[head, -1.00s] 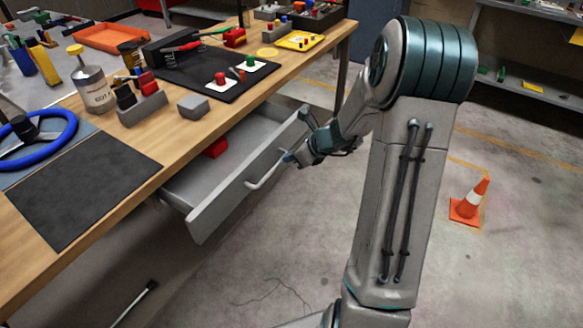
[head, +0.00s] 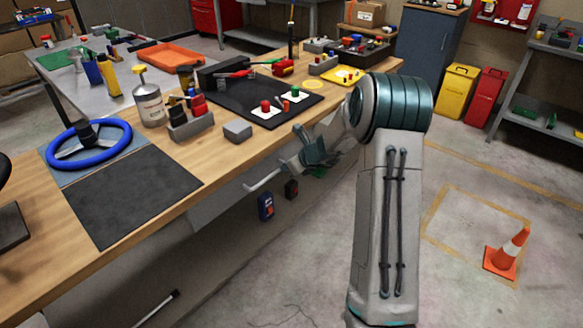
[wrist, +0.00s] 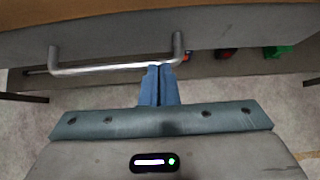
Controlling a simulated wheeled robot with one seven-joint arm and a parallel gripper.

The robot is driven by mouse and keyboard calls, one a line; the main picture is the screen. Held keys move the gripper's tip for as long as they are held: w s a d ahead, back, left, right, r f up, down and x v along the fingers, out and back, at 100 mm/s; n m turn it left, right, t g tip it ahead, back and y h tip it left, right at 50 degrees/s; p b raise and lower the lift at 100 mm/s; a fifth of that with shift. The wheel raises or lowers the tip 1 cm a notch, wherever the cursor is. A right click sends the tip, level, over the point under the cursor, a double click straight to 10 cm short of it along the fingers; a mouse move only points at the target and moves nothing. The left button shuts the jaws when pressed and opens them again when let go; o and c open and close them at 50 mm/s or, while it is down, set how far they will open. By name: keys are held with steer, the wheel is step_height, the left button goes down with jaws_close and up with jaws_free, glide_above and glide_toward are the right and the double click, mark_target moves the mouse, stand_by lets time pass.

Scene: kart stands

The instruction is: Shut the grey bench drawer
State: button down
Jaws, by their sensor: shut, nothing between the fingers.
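The grey drawer front (head: 212,207) sits up under the edge of the wooden bench in the head view. No drawer interior shows. Its bar handle (head: 262,181) sticks out towards the floor side. My gripper (head: 287,165) is at the right end of the handle. In the wrist view the drawer front (wrist: 110,38) spans the picture below the wooden bench edge (wrist: 60,8). My gripper (wrist: 159,68) is shut and empty, its tips at the handle bar (wrist: 105,67) near its right end. Whether they touch is unclear. My arm hides the drawer's right end.
The bench top (head: 190,158) holds a blue steering wheel (head: 90,145), a dark mat (head: 120,190), a can and tools. Small items, one blue (head: 266,206), show below the bench.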

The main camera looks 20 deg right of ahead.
steer(key=shift+a+r, duration=0.1)
steer(key=shift+a, duration=0.05)
steer(key=s+d+f+v, duration=0.1)
steer(key=f+v, duration=0.1)
steer(key=v, duration=1.1)
steer(key=s+a+r+n+g+p, duration=0.3)
steer(key=s+a+r+n+p, duration=0.1)
steer(key=s+a+r+n, duration=0.75)
steer(key=s+d+r+n+g+h+p, duration=0.1)
steer(key=s+r+n+h+p, duration=0.2)
steer(key=s+n, duration=1.4)
steer(key=shift+s+r+g+h, duration=0.3)
steer(key=shift+s+r+h, duration=0.15)
steer(key=shift+s+h, duration=0.5)
steer(key=shift+w+d+n, duration=0.1)
steer(key=shift+n, duration=0.15)
